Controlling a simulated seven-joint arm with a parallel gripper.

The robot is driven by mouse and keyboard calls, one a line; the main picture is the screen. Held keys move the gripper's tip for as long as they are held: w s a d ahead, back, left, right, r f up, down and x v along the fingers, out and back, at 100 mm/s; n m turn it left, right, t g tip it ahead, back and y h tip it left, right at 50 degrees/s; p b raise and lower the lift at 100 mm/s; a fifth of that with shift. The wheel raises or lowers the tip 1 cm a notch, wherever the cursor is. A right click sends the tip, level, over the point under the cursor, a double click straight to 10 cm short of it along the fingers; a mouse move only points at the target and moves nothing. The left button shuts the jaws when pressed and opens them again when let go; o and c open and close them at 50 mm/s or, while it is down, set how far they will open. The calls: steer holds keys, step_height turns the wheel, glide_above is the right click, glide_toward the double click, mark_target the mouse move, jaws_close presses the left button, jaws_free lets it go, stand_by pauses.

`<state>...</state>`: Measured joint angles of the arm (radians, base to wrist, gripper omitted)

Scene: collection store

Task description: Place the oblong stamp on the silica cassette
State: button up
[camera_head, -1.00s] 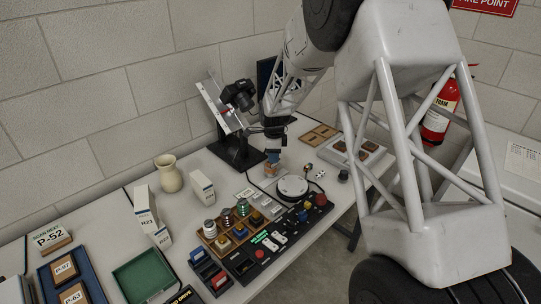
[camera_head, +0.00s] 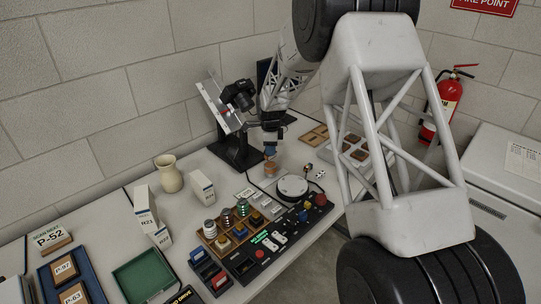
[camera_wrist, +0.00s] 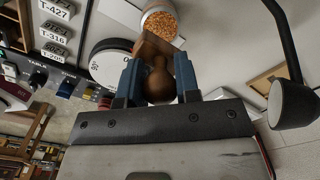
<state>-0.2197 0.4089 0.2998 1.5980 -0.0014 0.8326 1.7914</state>
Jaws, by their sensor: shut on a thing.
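My gripper (camera_wrist: 160,84) is shut on the oblong stamp (camera_wrist: 159,82), a brown wooden stamp with a rounded handle between the blue fingers and a broader base beyond them. The silica cassette (camera_wrist: 161,24), a round container with a pale rim and orange beads, lies just past the stamp's base in the wrist view. The base overlaps its near edge in the picture; contact cannot be told. In the head view my gripper (camera_head: 270,150) is above a small tan object (camera_head: 270,169), probably the cassette. The stamp is hard to make out there.
A round white-topped device (camera_head: 292,187) stands right beside, with a control panel (camera_head: 275,240) in front. A camera stand (camera_head: 236,150) is behind to the left. A cream vase (camera_head: 168,174) and white boxes (camera_head: 201,186) stand further left. A dark-stemmed device (camera_wrist: 291,103) is at right in the wrist view.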

steer(key=shift+f, duration=1.65)
steer(key=shift+f, duration=0.1)
steer(key=o, duration=0.9)
steer(key=shift+r, duration=6.1)
steer(key=shift+s+r, duration=0.1)
